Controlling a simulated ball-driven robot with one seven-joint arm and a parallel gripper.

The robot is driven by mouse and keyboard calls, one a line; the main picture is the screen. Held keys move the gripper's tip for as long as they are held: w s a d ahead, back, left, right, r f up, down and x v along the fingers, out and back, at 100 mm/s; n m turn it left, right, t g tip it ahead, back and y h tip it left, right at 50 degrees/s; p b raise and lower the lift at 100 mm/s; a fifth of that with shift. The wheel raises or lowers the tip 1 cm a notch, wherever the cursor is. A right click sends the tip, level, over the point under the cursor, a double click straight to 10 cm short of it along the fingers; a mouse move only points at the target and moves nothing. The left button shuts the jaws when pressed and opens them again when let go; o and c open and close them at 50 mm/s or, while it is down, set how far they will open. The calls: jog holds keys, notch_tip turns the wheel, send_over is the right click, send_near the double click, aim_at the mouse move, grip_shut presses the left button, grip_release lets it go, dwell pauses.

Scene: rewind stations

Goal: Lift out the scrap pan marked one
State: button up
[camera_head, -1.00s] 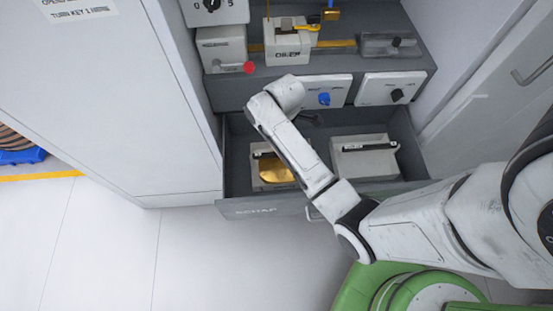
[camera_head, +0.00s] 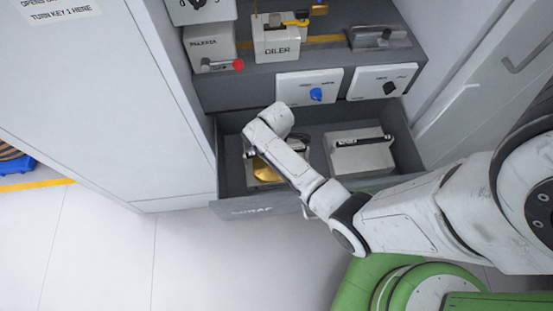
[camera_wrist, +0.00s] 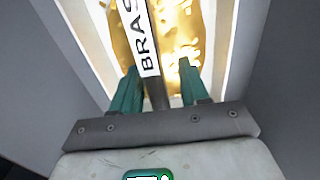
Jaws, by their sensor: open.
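The left scrap pan (camera_head: 262,178) is a pale box with gold-coloured scrap, sitting in the open drawer, partly hidden by my arm. In the wrist view its gold contents (camera_wrist: 183,25) fill the middle. A dark handle bar (camera_wrist: 157,95) with a white label reading "BRAS" (camera_wrist: 143,38) runs across it. My gripper (camera_wrist: 158,70) has teal fingers, open, one on each side of the bar, with gaps showing. In the head view the fingers are hidden behind my arm. I see no "one" marking on the pan.
A second pale pan (camera_head: 362,157) with a dark labelled bar sits to the right in the drawer (camera_head: 240,207). Above are two white panels with a blue knob (camera_head: 316,95) and a black knob (camera_head: 390,88). A grey cabinet side (camera_head: 120,100) stands left. Open floor lies in front.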

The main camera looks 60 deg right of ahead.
grip_shut()
dwell(0.4)
jog(key=shift+r, duration=0.1)
dwell(0.9)
